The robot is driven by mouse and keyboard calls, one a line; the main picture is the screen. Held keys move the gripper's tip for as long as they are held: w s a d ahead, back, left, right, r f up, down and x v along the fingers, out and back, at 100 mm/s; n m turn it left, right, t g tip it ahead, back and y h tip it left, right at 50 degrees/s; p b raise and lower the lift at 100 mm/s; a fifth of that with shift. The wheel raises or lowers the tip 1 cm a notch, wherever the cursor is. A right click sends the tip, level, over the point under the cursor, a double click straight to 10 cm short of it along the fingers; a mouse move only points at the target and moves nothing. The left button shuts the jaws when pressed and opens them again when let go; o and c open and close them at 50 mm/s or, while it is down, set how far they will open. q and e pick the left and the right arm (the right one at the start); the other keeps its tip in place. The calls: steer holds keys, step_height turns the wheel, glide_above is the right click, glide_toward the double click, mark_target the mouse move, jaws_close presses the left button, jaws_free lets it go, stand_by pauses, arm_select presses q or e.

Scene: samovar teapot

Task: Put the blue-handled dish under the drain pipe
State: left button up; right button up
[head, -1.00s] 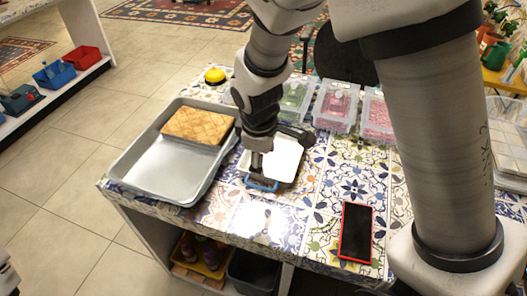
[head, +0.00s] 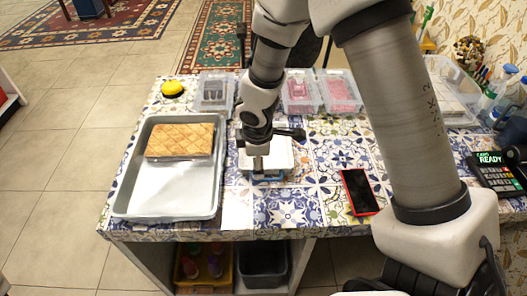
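The dish (head: 283,153) is white and shallow, with a blue handle (head: 268,177) at its near side. It rests on the patterned table, right of the grey tray, and is partly hidden by my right arm. My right gripper (head: 258,167) points down at the handle and overlaps it in the picture. Its fingers are seen too narrowly to tell whether they are closed on the handle. My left gripper is not in view. I see no drain pipe.
Clear plastic boxes (head: 300,92) stand along the back, with a yellow round object (head: 172,88) at back left. A red-edged phone (head: 360,192) lies to the right, and a card terminal (head: 497,177) further right.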

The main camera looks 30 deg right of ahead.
steer(key=f, duration=0.1)
steer(key=d+f+b, duration=0.1)
steer(key=f+b, duration=0.1)
steer(key=shift+s+d+f, duration=0.15)
steer(key=shift+d+f, duration=0.15)
steer(key=shift+f, duration=0.05)
steer(key=f+b, duration=0.1)
steer(key=f, duration=0.1)
steer(key=f+b, duration=0.2)
steer(key=shift+w+a, duration=0.1)
steer(key=shift+w, duration=0.3)
steer(key=shift+w+f, duration=0.1)
steer(key=shift+f, duration=0.2)
steer(key=shift+d, duration=0.25)
steer(key=shift+a+r, duration=0.1)
steer(key=shift+r, duration=0.05)
jaws_close()
